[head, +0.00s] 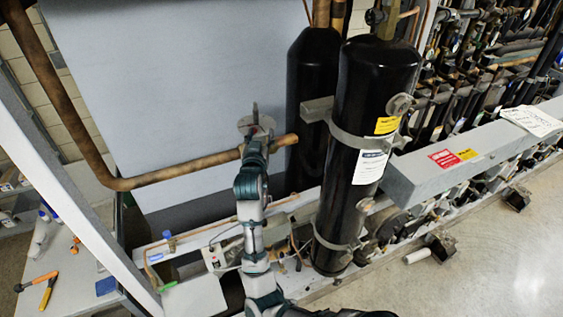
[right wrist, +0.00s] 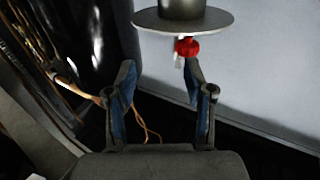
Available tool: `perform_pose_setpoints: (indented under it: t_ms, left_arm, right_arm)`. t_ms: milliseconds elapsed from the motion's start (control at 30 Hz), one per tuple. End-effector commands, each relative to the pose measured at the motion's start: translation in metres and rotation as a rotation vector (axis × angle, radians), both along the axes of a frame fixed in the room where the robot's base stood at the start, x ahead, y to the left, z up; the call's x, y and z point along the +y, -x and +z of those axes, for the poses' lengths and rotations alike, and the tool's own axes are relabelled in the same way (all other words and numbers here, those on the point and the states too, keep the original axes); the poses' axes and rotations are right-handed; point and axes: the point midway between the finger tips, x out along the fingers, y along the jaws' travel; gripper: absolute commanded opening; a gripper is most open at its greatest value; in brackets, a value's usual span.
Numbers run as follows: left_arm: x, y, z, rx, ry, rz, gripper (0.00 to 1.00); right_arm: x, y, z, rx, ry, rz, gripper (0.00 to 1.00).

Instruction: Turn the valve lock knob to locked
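A small red knob (right wrist: 187,47) shows in the right wrist view, just below a round grey disc (right wrist: 150,22). I take it to be the valve lock knob. My right gripper (right wrist: 159,72) is open with nothing between its fingers. The right-hand fingertip is close under the knob in the picture; I cannot tell if they touch. In the head view my right gripper (head: 255,142) is raised in front of the disc (head: 244,124) by the end of the copper pipe, and it hides the knob. The knob's setting cannot be read. My left gripper is not in view.
A tall black cylinder (head: 345,110) stands just right of my right arm, with another black cylinder (head: 306,85) behind it. A thick copper pipe (head: 180,175) runs in from the left. A grey panel (head: 180,80) is behind. Clear floor (head: 500,270) lies at right.

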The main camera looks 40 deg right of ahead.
Motion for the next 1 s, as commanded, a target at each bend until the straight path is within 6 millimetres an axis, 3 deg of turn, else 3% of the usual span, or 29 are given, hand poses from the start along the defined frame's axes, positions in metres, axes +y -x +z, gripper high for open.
perform_pose_setpoints:
  t_ms: [333, 1000]
  left_arm:
    - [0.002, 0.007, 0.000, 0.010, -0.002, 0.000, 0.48]
    - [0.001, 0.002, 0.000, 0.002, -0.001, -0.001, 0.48]
  right_arm:
    - [0.003, 0.019, -0.004, 0.004, -0.002, 0.004, 0.51]
    - [0.013, 0.071, -0.002, 0.002, -0.002, 0.007, 0.51]
